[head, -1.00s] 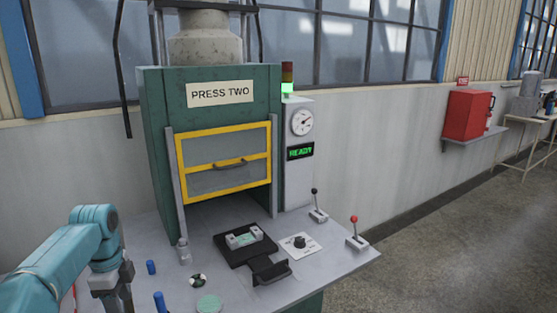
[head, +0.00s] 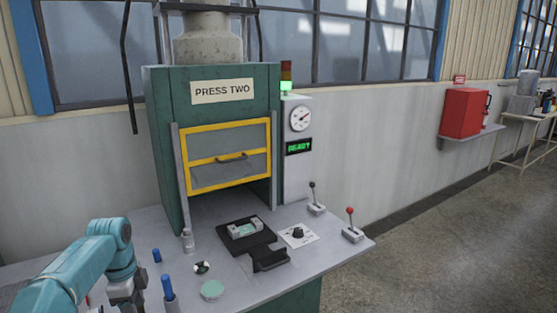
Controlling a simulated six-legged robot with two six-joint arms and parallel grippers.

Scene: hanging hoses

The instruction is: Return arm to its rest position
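My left arm comes in from the lower left of the head view, bent at a teal joint. My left gripper (head: 128,298) points down at the left front of the press table (head: 235,292), left of the blue pegs. Its fingertips are cut off or too small to show whether they are open or shut. I see nothing clearly held in it. My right gripper is not in view.
The green press (head: 225,120) has its yellow-framed guard (head: 228,155) above a black fixture (head: 247,237). Floor at right is open.

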